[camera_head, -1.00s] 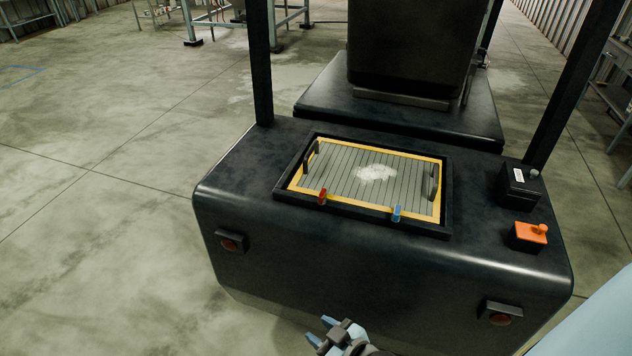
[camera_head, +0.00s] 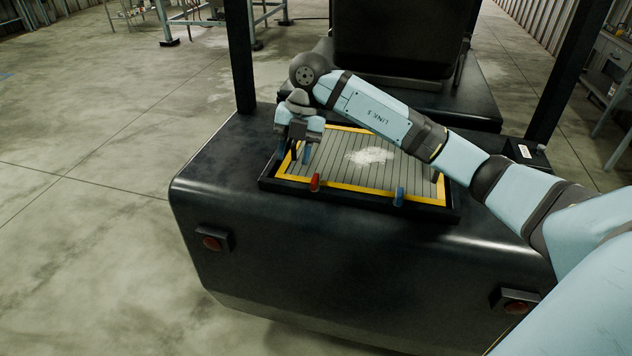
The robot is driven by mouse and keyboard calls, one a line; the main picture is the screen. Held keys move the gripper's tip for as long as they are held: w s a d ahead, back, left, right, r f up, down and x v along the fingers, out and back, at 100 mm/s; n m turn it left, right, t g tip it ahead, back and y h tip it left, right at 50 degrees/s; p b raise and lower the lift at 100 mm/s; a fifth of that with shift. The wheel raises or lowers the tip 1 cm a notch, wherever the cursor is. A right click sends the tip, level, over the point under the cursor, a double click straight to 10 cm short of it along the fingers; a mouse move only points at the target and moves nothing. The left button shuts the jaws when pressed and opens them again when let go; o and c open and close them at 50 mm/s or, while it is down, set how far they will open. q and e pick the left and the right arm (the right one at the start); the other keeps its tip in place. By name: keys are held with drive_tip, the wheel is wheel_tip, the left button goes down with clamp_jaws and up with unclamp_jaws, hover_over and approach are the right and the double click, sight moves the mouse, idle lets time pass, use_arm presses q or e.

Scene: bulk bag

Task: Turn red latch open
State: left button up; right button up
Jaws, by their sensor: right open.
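The red latch (camera_head: 315,182) stands at the front edge of the yellow-framed grate panel (camera_head: 345,188), left of its middle. A blue latch (camera_head: 399,196) stands on the same edge, further right. My right gripper (camera_head: 294,155) points down over the panel's left end, near the left handle. Its two fingers are apart, and nothing shows between them. It is behind and to the left of the red latch, and no contact with the latch shows. The left handle is largely hidden by the gripper. My left gripper is out of view.
The panel lies in a dark frame on top of a black vehicle body (camera_head: 330,250). White powder (camera_head: 369,156) lies on the slats. Black posts rise at left (camera_head: 240,55) and right.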

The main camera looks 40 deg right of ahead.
sight(316, 174)
drive_tip(key=w+d+r+m+h, duration=0.1)
drive_tip(key=d+r+m+h, duration=0.1)
drive_tip(key=d+r+h, duration=0.3)
drive_tip(key=shift+y, duration=0.9)
drive_tip(key=f, duration=1)
drive_tip(key=d+f, duration=0.1)
drive_tip(key=f, duration=0.4)
drive_tip(key=shift+d+p, duration=0.1)
drive_tip(key=shift+p, duration=0.25)
clamp_jaws()
